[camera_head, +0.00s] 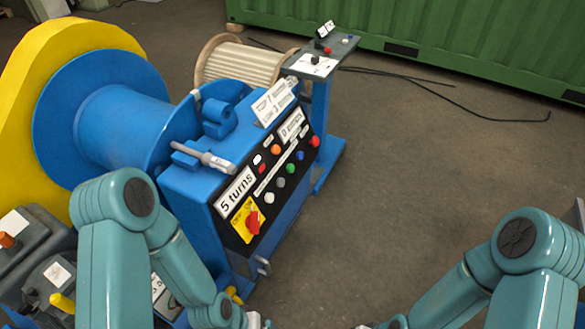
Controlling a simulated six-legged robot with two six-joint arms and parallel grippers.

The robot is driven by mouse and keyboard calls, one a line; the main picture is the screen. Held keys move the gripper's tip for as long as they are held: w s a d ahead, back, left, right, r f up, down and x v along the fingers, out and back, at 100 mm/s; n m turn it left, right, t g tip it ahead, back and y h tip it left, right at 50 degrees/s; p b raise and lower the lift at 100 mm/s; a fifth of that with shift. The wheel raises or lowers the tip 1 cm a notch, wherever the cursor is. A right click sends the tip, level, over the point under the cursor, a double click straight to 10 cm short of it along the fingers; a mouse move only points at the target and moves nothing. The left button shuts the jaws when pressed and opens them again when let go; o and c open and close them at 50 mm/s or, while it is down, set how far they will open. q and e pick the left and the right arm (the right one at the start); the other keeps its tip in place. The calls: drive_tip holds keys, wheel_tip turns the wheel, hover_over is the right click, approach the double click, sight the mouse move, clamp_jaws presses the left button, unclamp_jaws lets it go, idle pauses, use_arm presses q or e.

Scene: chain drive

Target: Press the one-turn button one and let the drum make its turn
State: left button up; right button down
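The blue drum (120,125) sits at the left against a yellow housing (62,42). In front of it is a blue control box with a black button panel (262,212). The panel has a red rotary switch on a yellow plate (248,220), a white button (269,198), a grey one (279,182), a green one (291,169), a blue one (300,155) and a red one (314,141). I cannot tell which is the one-turn button. A sign reads "5 turns" (236,191). My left gripper (258,321) and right gripper (366,326) barely show at the bottom edge, apart from the panel.
A pale ribbed reel (240,64) stands behind the drum. A blue stand with a small grey control top (335,55) is beyond the box. A green container (450,40) closes the back, with black cables (440,82) on the floor. The floor (420,160) at right is clear.

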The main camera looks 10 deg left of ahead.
use_arm(q)
clamp_jaws()
idle(1.6)
